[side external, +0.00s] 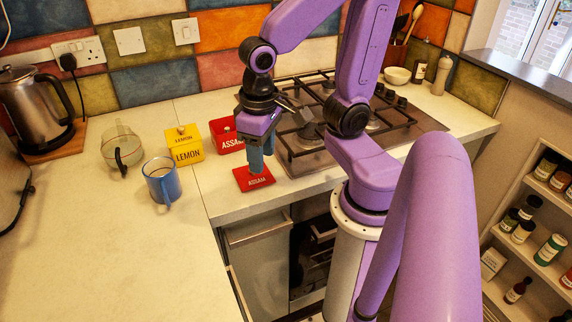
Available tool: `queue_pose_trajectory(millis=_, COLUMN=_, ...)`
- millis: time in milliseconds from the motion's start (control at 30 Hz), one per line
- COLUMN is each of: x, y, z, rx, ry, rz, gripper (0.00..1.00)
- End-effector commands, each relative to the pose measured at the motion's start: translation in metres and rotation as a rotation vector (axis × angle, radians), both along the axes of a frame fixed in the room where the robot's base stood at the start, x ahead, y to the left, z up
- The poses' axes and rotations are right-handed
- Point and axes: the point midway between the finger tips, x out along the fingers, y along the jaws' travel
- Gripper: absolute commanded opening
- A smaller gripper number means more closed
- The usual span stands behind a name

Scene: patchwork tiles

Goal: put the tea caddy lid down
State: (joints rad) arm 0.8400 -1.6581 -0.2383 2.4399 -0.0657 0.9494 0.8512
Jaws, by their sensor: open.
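A flat red lid marked ASSAM (250,181) lies on the worktop near its front edge. My gripper (257,164) is open and points down right over the lid, with its fingertips at or just above the lid's top. Whether they touch it I cannot tell, and the fingers hide the lid's middle.
A yellow LEMON caddy (186,151), a blue mug (161,183), a glass jug (121,148) and a kettle (32,108) stand to the left. The gas hob (310,160) is close on the right. The front left worktop (120,250) is clear.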

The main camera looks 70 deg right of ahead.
Motion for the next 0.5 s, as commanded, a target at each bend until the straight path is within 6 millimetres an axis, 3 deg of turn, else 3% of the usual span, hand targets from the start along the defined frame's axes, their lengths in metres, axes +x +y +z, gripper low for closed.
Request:
queue_pose_trajectory(millis=100, x=-0.02, y=0.01, z=-0.001, rx=0.014, ry=0.013, rz=0.348, gripper=0.47)
queue_pose_trajectory(millis=300, x=-0.048, y=0.02, z=-0.002, rx=0.03, ry=0.025, rz=0.838, gripper=0.47)
queue_pose_trajectory(millis=500, x=-0.061, y=0.023, z=-0.003, rx=0.037, ry=0.026, rz=1.072, gripper=0.47)
